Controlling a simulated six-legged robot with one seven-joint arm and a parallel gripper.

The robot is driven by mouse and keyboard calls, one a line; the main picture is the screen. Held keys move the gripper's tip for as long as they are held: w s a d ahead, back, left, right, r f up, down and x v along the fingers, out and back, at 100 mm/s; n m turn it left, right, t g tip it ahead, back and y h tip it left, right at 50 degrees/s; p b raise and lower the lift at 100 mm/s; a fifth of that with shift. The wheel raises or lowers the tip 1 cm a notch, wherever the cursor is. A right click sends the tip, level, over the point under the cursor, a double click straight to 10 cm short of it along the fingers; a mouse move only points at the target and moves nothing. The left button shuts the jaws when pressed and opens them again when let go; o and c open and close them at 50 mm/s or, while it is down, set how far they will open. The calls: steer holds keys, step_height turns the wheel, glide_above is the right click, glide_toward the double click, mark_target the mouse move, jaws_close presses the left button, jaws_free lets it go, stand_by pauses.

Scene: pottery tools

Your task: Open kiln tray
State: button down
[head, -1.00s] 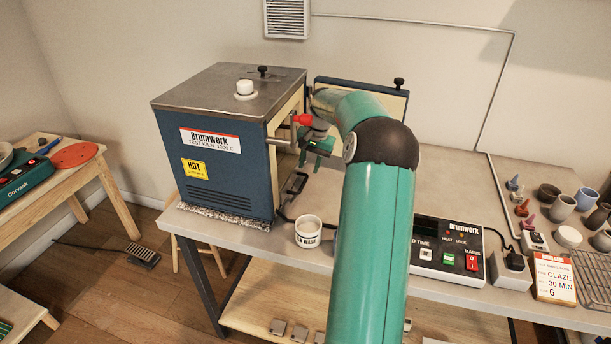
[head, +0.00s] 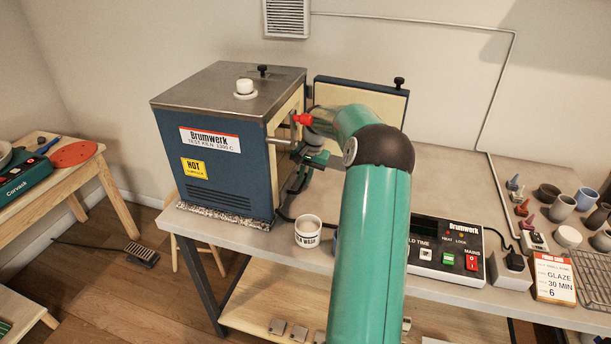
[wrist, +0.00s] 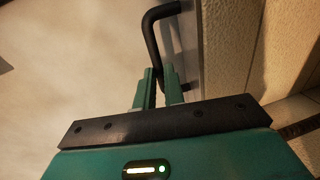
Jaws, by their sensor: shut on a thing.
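The blue kiln (head: 222,165) stands on the left of the grey bench, with its cream-lined door (head: 388,105) swung open behind my arm. My gripper (head: 303,162) is at the kiln's open right-hand front. In the wrist view my gripper (wrist: 158,88) is shut on the black bar handle (wrist: 153,35) near one end. The handle is fixed to a grey metal front (wrist: 188,45), beside cream brick (wrist: 228,50). In the head view, part of the handle (head: 297,184) shows below my gripper. The inside of the kiln is hidden.
A small white cup (head: 308,232) stands on the bench close below my gripper. A black control box (head: 446,248) and a card (head: 554,279) stand to the right. Several pots and cones fill the bench's right end. The bench behind my arm looks clear.

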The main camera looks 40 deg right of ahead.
steer(key=s+d, duration=0.2)
steer(key=s, duration=0.2)
steer(key=s+d, duration=0.2)
steer(key=s, duration=0.3)
steer(key=s+d, duration=0.3)
steer(key=s, duration=0.1)
steer(key=shift+s+r, duration=0.1)
steer(key=shift+s, duration=0.05)
steer(key=c, duration=1.5)
jaws_free()
steer(key=r, duration=0.4)
steer(key=s+r, duration=0.1)
steer(key=r, duration=0.4)
steer(key=s+d+r, duration=0.1)
steer(key=r, duration=0.3)
steer(key=shift+s+r, duration=0.15)
steer(key=shift+r, duration=0.1)
